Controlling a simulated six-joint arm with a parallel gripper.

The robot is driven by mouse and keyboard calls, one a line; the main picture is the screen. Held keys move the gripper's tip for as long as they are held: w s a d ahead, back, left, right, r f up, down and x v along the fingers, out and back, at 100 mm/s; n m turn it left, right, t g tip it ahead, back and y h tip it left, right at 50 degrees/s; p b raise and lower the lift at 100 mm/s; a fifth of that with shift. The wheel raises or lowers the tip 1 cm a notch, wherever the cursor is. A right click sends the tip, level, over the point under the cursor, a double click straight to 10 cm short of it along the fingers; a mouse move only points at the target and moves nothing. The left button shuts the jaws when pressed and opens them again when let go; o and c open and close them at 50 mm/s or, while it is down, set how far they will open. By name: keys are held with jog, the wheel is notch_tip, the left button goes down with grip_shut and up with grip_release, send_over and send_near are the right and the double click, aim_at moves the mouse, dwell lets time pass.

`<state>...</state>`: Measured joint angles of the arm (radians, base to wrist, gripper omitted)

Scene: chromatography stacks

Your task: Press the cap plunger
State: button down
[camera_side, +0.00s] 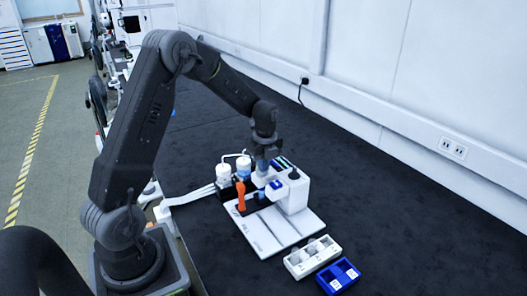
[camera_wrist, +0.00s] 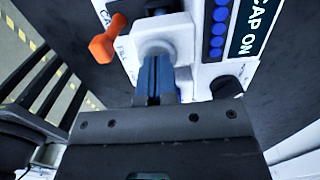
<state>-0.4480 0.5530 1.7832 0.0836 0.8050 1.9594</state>
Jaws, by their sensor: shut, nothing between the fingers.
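The cap plunger (camera_wrist: 156,46) looks like a white round button on the white device, seen in the wrist view straight ahead of my fingertips. My gripper (camera_wrist: 155,60) is shut and empty, its two blue fingers together. The fingertips overlap the plunger's lower part in the picture; whether they touch it I cannot tell. In the side view my gripper (camera_side: 263,166) points down over the white device (camera_side: 294,192), and the plunger is not clear there. A panel (camera_wrist: 250,25) reading "CAP ON" stands beside a column of blue dots (camera_wrist: 219,28).
An orange lever (camera_wrist: 104,44) sticks out left of the plunger, and a black knob (camera_wrist: 226,87) sits to its right. White-capped bottles (camera_side: 223,173) stand behind the lever. A white tray (camera_side: 312,256) and a blue tray (camera_side: 338,276) lie in front. The dark bench at right is clear.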

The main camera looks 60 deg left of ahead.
notch_tip(320, 180, up, 14)
jog(key=shift+w+d, duration=0.2)
jog(key=shift+d, duration=0.2)
dwell(0.5)
jog(key=s+d+r+n+t, duration=0.1)
jog(key=s+d+r+n, duration=0.25)
jog(key=s+d, duration=0.2)
jog(key=s+d+r+n+t, duration=0.2)
jog(key=s+d+r+n, duration=0.15)
jog(key=d+n, duration=0.2)
jog(key=s+d+f+n+t, duration=0.2)
jog(key=s+d+n, duration=0.6)
jog(key=s, duration=0.4)
jog(key=shift+s+d+n+t+h, duration=0.2)
jog(key=shift+d+n+t+h, duration=0.1)
jog(key=shift+d+n+t, duration=0.15)
